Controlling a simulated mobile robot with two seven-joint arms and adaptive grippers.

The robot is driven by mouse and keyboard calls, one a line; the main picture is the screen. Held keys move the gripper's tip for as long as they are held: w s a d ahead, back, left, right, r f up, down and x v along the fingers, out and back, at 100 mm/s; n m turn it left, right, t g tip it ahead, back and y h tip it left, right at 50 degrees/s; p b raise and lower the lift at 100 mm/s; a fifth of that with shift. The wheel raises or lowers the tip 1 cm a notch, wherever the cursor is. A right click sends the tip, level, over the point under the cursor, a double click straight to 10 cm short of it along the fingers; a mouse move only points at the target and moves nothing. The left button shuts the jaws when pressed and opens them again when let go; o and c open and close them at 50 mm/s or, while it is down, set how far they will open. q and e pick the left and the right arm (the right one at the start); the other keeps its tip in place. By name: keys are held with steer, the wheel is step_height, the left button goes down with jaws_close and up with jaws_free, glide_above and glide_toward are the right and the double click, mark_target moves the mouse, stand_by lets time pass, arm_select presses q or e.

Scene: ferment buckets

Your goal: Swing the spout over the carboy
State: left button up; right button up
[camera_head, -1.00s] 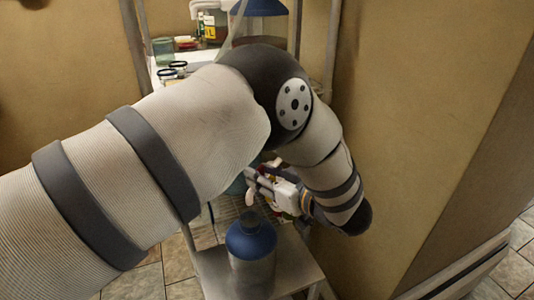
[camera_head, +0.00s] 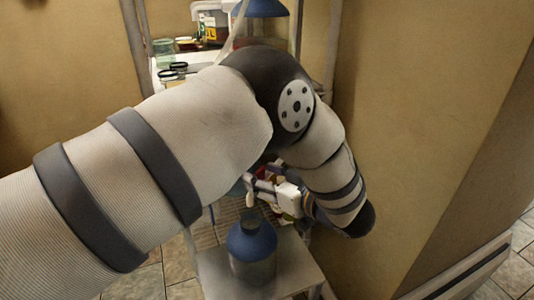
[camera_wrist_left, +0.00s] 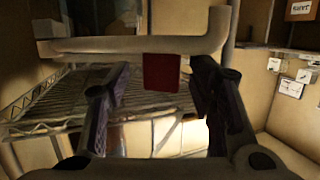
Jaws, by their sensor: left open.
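A bottle with a blue top and clouded lower body (camera_head: 251,250), seemingly the carboy, stands upright on a pale low stand in the head view. My left gripper (camera_head: 258,190) is beyond it, partly hidden by my arm. In the left wrist view the left gripper (camera_wrist_left: 157,95) is open, its two dark fingers apart. A pale horizontal bar with a bent end (camera_wrist_left: 110,47) crosses ahead of them. A dark red tab (camera_wrist_left: 161,73) shows between the fingers; I cannot tell contact. I cannot tell whether this bar is the spout. My right gripper is not in view.
A wire rack shelf (camera_wrist_left: 40,102) lies beyond the left finger. A shelf with jars (camera_head: 165,60) and a blue-bottomed vessel (camera_head: 262,8) stands at the back. The tan wall (camera_head: 420,100) is close on the right. The pale stand (camera_head: 295,265) has bare surface beside the bottle.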

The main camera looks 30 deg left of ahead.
arm_select(q)
steer(key=shift+s+d+f, duration=0.15)
steer(key=shift+s+f, duration=0.15)
steer(key=shift+f, duration=0.35)
steer(key=p+v, duration=0.1)
steer(key=v, duration=0.6)
steer(key=shift+w+r, duration=0.2)
steer(key=shift+r, duration=0.15)
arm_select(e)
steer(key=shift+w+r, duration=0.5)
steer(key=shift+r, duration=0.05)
